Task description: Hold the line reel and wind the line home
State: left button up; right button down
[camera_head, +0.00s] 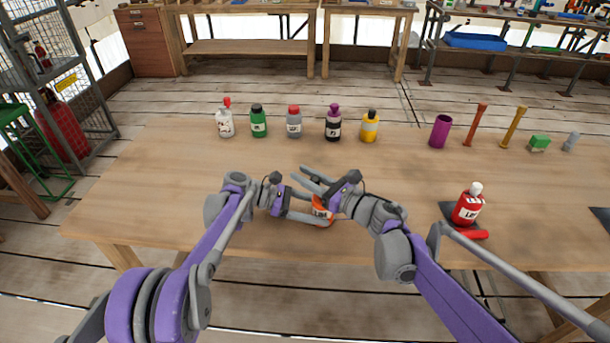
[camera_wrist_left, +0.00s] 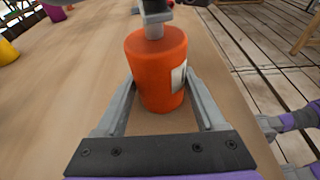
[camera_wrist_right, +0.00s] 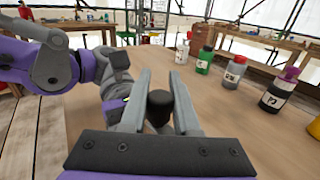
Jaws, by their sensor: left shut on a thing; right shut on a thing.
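An orange cylinder with a pale label, seemingly the line reel (camera_head: 321,211), is held above the middle of the table. In the left wrist view the orange body (camera_wrist_left: 155,72) stands between the two fingers of my left gripper (camera_wrist_left: 160,100), which is shut on it. A grey stub (camera_wrist_left: 153,22) rises from its top. My right gripper (camera_head: 306,179) comes in from the right, above the orange body. In the right wrist view a dark round knob (camera_wrist_right: 160,108) sits between its fingers, and it is shut on that knob. No line is visible.
White, green, grey, dark and yellow bottles (camera_head: 258,122) stand in a row behind. A purple cup (camera_head: 440,131), two upright rods and small blocks are at the back right. A red bottle (camera_head: 467,207) stands on a dark mat beside my right arm. The left tabletop is clear.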

jog(key=shift+w+m+t+h, duration=0.1)
jog(key=shift+m+t+h, duration=0.2)
jog(key=m+t+h, duration=0.1)
jog(key=w+m+t+h, duration=0.1)
jog(key=shift+d+r+t+h, duration=0.1)
jog(key=shift+d+t+h, duration=0.05)
jog(key=shift+t+h, duration=0.2)
jog(key=shift+w+d+r+m+t+h, duration=0.1)
jog(key=shift+w+d+m+t+h, duration=0.15)
jog(key=shift+m+t+h, duration=0.45)
jog(key=shift+w+d+m+t+h, duration=0.1)
jog(key=shift+w+m+t+h, duration=0.1)
jog(key=shift+m+t+h, duration=0.4)
jog(key=shift+m+h, duration=0.3)
jog(key=shift+h, duration=0.25)
jog(key=shift+d, duration=0.1)
jog(key=c, duration=0.6)
grip_release()
jog(key=shift+c, duration=0.2)
